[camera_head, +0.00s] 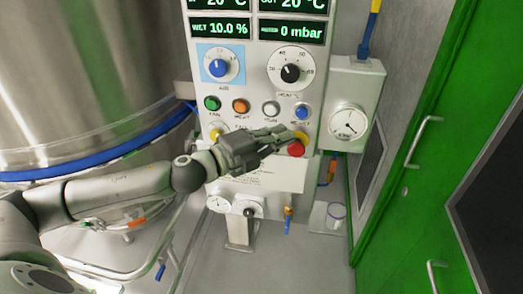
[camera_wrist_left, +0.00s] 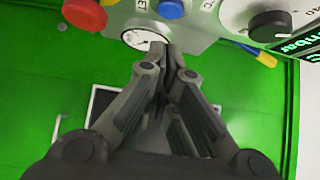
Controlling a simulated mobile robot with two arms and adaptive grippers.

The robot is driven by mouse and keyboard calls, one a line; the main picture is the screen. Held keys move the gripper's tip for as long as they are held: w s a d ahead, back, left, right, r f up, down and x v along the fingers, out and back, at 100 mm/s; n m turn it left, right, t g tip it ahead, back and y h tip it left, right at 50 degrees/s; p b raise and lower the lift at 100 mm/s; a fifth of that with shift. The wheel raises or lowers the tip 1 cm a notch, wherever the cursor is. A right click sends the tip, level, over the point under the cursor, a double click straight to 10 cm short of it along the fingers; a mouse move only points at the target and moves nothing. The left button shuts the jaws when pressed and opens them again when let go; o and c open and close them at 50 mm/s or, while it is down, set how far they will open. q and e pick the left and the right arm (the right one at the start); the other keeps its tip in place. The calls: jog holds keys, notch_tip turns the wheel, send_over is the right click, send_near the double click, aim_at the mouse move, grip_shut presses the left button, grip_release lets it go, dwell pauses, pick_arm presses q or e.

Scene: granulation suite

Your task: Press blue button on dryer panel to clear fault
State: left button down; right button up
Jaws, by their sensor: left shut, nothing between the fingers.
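The dryer panel (camera_head: 256,85) stands upright ahead with screens, knobs and a row of buttons. The blue button (camera_head: 301,112) is at the right end of that row. My left gripper (camera_head: 288,134) is shut and empty, its fingertips just below the blue button and over part of the red mushroom button (camera_head: 297,149). In the left wrist view the blue button (camera_wrist_left: 171,8) is at the top edge, beyond the shut fingertips (camera_wrist_left: 167,50) and apart from them in the picture. The red button (camera_wrist_left: 85,14) is to its left. My right gripper is not in view.
Green (camera_head: 212,103), orange (camera_head: 240,106) and white (camera_head: 270,108) buttons share the row. A gauge box (camera_head: 349,120) juts out at the panel's right. A steel vessel (camera_head: 90,75) stands left, a green door (camera_head: 425,180) right.

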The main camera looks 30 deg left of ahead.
pick_arm(q)
jog(key=b+v, duration=0.1)
jog(key=v, duration=0.1)
jog(key=b+v, duration=0.1)
jog(key=b, duration=0.1)
jog(key=b+v, duration=0.1)
jog(key=v, duration=0.1)
jog(key=shift+s+d+r, duration=0.2)
jog(key=shift+s, duration=0.25)
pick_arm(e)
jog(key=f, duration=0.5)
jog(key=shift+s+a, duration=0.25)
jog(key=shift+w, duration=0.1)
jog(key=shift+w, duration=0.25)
